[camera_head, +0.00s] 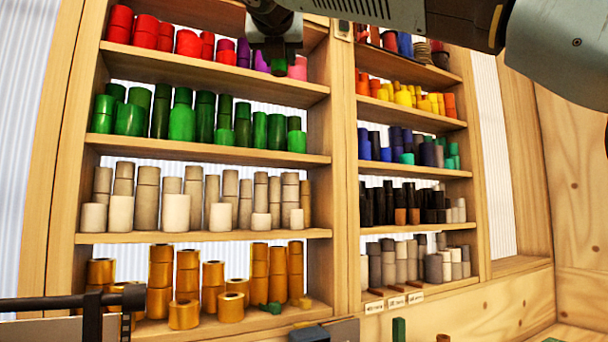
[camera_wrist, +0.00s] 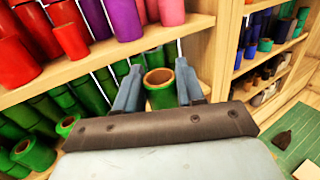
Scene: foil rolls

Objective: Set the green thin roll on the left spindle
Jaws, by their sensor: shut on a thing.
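My gripper (camera_head: 277,48) is high in front of the left shelf's top row in the head view. It is shut on a green roll (camera_head: 278,66), which hangs below the fingers. In the wrist view, the fingers (camera_wrist: 159,84) stand on both sides of the green roll (camera_wrist: 160,92); its open tan core faces the camera. A dark horizontal bar (camera_head: 60,303) with a bracket shows at the lower left, well apart from my gripper. I cannot tell whether it is the left spindle.
Wooden shelves hold rows of red, green, beige and orange rolls (camera_head: 183,115). A middle post (camera_head: 343,170) parts them from the right shelf (camera_head: 415,172). Small labels (camera_head: 397,302) sit below it. My arm crosses the upper right. A green mat (camera_wrist: 302,150) shows in the wrist view.

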